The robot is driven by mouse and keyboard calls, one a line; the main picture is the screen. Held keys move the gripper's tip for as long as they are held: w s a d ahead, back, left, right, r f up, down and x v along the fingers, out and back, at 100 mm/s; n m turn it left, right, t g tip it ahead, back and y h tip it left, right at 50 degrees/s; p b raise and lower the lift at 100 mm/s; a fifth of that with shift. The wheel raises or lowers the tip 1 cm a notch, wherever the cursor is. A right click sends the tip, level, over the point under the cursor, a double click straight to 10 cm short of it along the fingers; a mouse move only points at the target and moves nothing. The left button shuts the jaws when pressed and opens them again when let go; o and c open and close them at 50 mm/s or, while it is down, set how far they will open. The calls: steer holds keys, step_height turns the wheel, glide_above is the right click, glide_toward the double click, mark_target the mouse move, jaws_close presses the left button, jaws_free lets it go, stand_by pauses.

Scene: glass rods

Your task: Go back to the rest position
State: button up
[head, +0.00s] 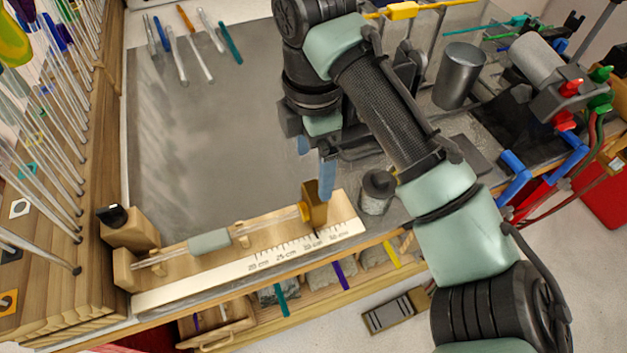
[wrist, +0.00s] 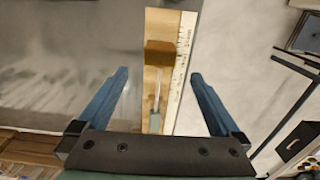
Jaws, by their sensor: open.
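My gripper (head: 318,172) is open and empty, above the right part of a wooden measuring fixture. In the wrist view my gripper (wrist: 158,78) has its two blue fingers spread wide, with the fixture below and between them. A thin glass rod (head: 268,225) with a grey-green sleeve (head: 210,241) lies along the fixture. Its right end is at a brown wooden block (head: 314,204). In the wrist view the rod (wrist: 158,88) runs toward the block (wrist: 159,53). Whether the rod touches the block is unclear.
A ruler strip (head: 285,252) runs along the table's front edge. Several coloured rods lie at the back left of the grey mat (head: 205,125). A rack of upright rods (head: 45,175) stands left. A metal cylinder (head: 460,75) and clamps crowd the right. The mat's middle is clear.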

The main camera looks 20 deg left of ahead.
steer(key=shift+r, duration=0.65)
